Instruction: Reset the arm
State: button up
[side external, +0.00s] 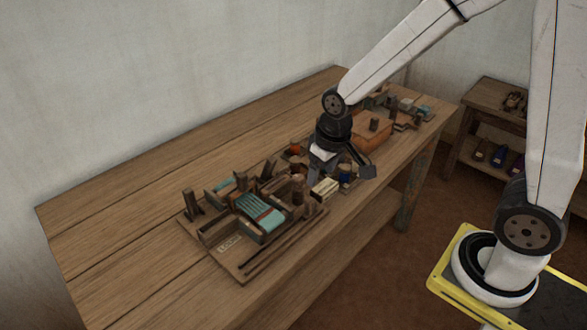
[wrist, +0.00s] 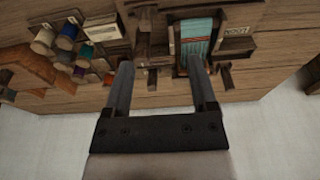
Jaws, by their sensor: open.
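My gripper (wrist: 160,72) is open in the wrist view, its two dark fingers spread apart with nothing seen between them but the loom and bench behind. In the side external view my gripper (side external: 340,172) hangs over the front part of the bench, right of the small wooden loom. The loom (side external: 240,268) sits on a board and carries a teal cloth (side external: 260,213) with a reddish-brown band. The teal cloth also shows in the wrist view (wrist: 196,36), near the right finger. I cannot tell how high the fingertips are above the bench.
The wooden bench (side external: 130,209) has free room at its back left. Several thread spools (wrist: 66,42) and an orange-brown container (side external: 371,135) crowd the area by my gripper. A shelf unit (side external: 490,124) with small items stands at the right. A pale wall runs behind the bench.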

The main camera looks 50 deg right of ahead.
jog(key=s+d, duration=0.1)
jog(key=s, duration=0.6)
jog(key=shift+s+f+t, duration=0.25)
jog(key=shift+f+t, duration=0.05)
jog(key=shift+f, duration=0.1)
